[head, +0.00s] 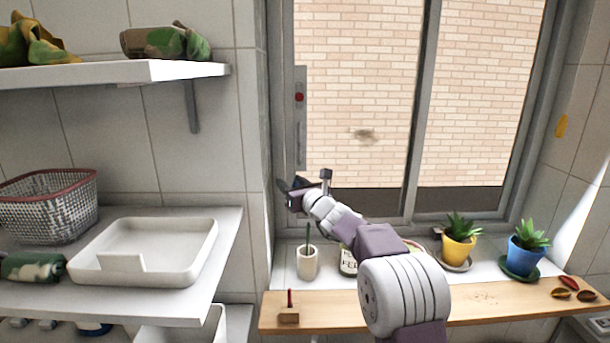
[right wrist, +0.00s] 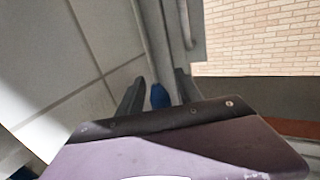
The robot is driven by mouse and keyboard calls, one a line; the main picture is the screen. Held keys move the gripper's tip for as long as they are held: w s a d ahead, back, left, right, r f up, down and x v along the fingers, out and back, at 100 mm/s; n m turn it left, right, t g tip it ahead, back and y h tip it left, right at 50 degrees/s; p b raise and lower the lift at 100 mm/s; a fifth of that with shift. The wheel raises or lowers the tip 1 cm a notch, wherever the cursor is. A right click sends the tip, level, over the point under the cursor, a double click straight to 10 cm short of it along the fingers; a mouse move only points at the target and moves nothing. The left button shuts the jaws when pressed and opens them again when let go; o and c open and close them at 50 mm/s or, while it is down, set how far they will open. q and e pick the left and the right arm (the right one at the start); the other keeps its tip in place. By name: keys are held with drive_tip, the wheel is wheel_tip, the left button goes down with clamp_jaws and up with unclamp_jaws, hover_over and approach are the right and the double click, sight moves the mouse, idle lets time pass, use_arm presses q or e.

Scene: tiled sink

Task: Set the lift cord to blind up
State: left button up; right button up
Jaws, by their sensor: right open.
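My right gripper (head: 284,186) is raised at the lower left corner of the window, in front of the left frame. In the right wrist view its two dark fingers (right wrist: 159,90) are spread apart. A small blue rounded piece (right wrist: 160,97) shows between them; it may be the end of the lift cord, but I cannot tell, nor whether the fingers touch it. A narrow grey plate (head: 300,125) with a red round mark (head: 299,97) runs down the left window frame, above the gripper. No cord line is clear in the head view. My left gripper is out of view.
Below my right arm, a wooden ledge (head: 490,301) and sill hold a white cup (head: 307,263), a jar (head: 348,262) and potted plants (head: 459,248). A red-handled stamp-like block (head: 289,314) stands at the ledge's left. A shelf with a white tray (head: 150,252) lies left.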

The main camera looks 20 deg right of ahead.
drive_tip(key=s+d+r+p, duration=0.2)
drive_tip(key=s+d+r, duration=0.6)
drive_tip(key=r, duration=0.2)
drive_tip(key=shift+s, duration=0.25)
